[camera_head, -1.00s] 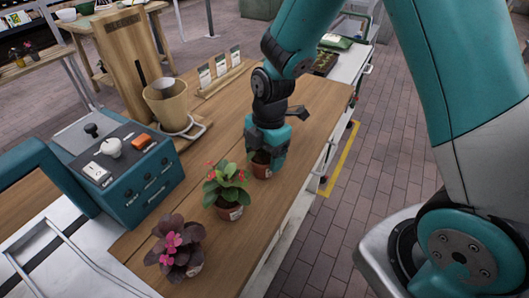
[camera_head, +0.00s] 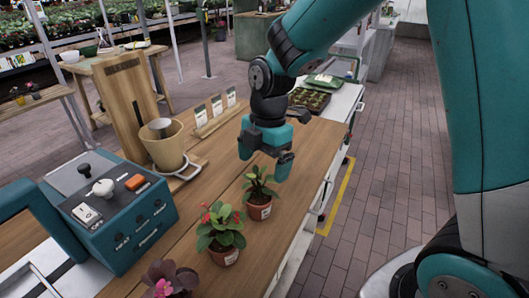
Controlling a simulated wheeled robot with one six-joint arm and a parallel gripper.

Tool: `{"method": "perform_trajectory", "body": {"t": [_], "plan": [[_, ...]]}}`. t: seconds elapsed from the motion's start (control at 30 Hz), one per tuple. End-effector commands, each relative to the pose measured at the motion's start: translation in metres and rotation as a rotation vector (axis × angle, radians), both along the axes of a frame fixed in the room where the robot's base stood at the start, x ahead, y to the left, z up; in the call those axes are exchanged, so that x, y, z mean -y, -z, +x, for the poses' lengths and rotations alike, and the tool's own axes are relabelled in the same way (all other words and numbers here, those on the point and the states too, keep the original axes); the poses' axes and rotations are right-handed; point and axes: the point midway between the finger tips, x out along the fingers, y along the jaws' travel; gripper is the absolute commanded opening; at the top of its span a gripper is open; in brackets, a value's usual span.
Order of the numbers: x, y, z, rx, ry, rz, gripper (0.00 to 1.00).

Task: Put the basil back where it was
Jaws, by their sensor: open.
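A small green leafy plant in a terracotta pot with a white label (camera_head: 259,211) stands upright on the wooden counter (camera_head: 212,185); I take it to be the basil, though its kind is hard to tell. My gripper (camera_head: 266,160) is open just above this plant, its fingers pointing down. The fingers are clear of the pot, and the gripper hides the plant's top in part. A red-flowered green plant (camera_head: 221,233) in a similar pot stands nearer. A dark purple-leaved plant with pink flowers (camera_head: 170,281) is nearest, cut off by the bottom edge.
A teal control box (camera_head: 125,218) stands on the left. Behind it are a wooden stand with a tan pot (camera_head: 165,148) and a row of seed packets (camera_head: 216,108). A dark seedling tray (camera_head: 309,99) lies at the counter's far end. Brick floor lies to the right.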

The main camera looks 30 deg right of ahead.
Motion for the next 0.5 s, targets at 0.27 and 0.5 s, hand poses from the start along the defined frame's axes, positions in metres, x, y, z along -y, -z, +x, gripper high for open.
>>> {"method": "perform_trajectory", "body": {"t": [0.27,0.5], "plan": [[0.001,-0.031,-0.003,0.0,0.027,0.003,0.98],[-0.026,-0.067,-0.064,-0.037,0.45,0.073,0.98]]}}
